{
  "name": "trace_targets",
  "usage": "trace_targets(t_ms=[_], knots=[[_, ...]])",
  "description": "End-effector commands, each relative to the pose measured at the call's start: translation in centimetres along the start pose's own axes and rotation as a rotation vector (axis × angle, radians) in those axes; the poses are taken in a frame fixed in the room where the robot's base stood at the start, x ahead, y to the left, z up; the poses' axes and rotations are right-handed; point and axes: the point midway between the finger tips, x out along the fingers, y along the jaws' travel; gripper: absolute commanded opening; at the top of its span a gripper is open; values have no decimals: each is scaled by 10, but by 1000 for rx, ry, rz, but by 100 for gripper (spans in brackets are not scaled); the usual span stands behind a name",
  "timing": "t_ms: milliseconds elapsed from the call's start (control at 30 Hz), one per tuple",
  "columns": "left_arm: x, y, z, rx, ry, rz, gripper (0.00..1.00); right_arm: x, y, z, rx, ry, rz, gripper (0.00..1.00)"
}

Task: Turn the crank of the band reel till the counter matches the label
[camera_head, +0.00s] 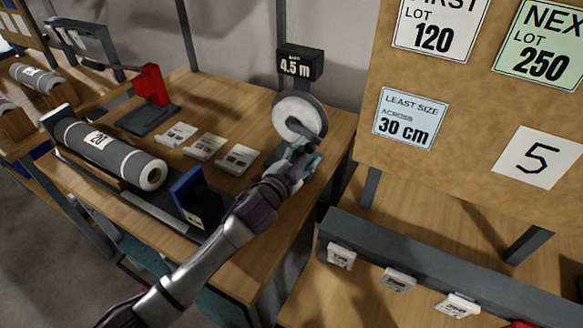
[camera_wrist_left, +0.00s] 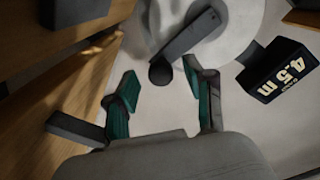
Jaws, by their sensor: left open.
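The band reel (camera_head: 297,117) is a pale disc on a dark stand at the table's far right corner. Its counter (camera_head: 299,65), a black box above it, reads 4.5 m; it also shows in the left wrist view (camera_wrist_left: 279,73). The dark crank (camera_wrist_left: 188,38) lies across the reel's face, its round knob (camera_wrist_left: 160,74) at the near end. My left gripper (camera_head: 304,153) is at the reel's lower front. In the left wrist view its teal fingers (camera_wrist_left: 161,73) are open, with the knob between the tips; contact cannot be told. My right gripper is out of view.
A grey roll (camera_head: 110,150) with a label like "20" lies in a cradle at left. Small cards (camera_head: 205,147) and a red device (camera_head: 152,84) stand on the table. A board (camera_head: 470,120) with signs, one reading 5 (camera_head: 537,157), rises close at right.

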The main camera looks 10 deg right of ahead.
Motion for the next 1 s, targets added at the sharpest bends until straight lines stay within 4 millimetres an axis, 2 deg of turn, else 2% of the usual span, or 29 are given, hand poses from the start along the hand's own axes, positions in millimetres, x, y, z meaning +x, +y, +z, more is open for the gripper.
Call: trace_targets(t_ms=[200, 400, 600, 833, 1000], knots=[[-50, 1, 2, -1, -2, 2, 53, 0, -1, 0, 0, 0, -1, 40], [-82, 1, 1, -1, -2, 1, 53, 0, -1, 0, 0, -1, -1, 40], [-94, 0, 0, 0, 0, 1, 53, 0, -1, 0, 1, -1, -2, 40], [-95, 0, 0, 0, 0, 1, 53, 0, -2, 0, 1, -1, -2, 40], [-95, 1, 1, -4, -4, 0, 53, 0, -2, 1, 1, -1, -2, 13]])
